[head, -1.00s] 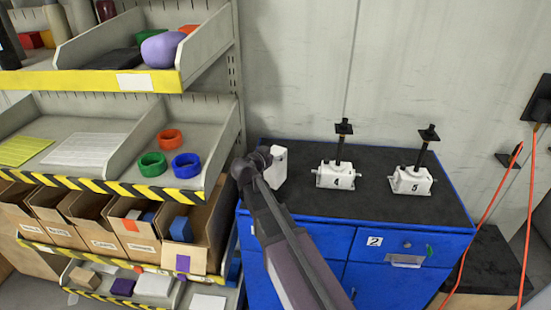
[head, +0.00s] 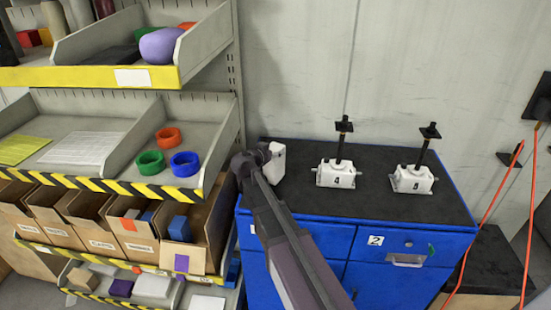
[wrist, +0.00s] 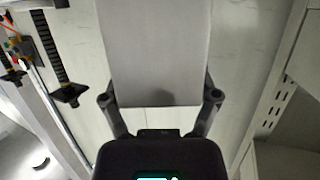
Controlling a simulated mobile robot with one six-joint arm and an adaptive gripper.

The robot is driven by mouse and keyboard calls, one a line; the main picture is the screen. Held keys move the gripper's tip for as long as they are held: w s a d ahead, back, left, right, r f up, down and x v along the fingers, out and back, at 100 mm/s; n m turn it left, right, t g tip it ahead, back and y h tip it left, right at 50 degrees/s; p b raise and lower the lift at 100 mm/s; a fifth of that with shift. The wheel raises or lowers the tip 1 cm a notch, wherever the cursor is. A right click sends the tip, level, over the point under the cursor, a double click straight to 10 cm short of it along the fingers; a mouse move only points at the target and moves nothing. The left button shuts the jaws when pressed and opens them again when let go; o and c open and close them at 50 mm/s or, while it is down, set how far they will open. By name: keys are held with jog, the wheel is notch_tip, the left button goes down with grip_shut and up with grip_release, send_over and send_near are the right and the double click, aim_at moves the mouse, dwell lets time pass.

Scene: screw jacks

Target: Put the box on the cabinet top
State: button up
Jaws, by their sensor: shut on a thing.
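The pale box (wrist: 158,55) fills the upper middle of the wrist view, between the two fingers of my gripper (wrist: 160,97), which is shut on it. In the head view, a white block (head: 275,163), which looks like the same box, shows beside the end of my arm, partly hidden by it. It is at the left end of the black cabinet top (head: 390,207). I cannot tell whether it touches the top or hangs just above it. The fingers are hidden in the head view.
White screw jacks marked 4 (head: 336,174) and 5 (head: 413,179) stand upright on the cabinet top, right of the box. A shelf rack (head: 215,140) with rings and cardboard bins stands close on the left. The front middle of the top is clear.

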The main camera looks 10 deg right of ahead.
jog(key=shift+f+b, duration=0.8)
jog(key=shift+f, duration=0.35)
jog(key=o, duration=1.2)
jog(key=shift+c, duration=0.2)
jog(key=p+v, duration=0.3)
jog(key=v, duration=0.9)
jog(key=shift+p, duration=0.3)
jog(key=shift+s, duration=0.1)
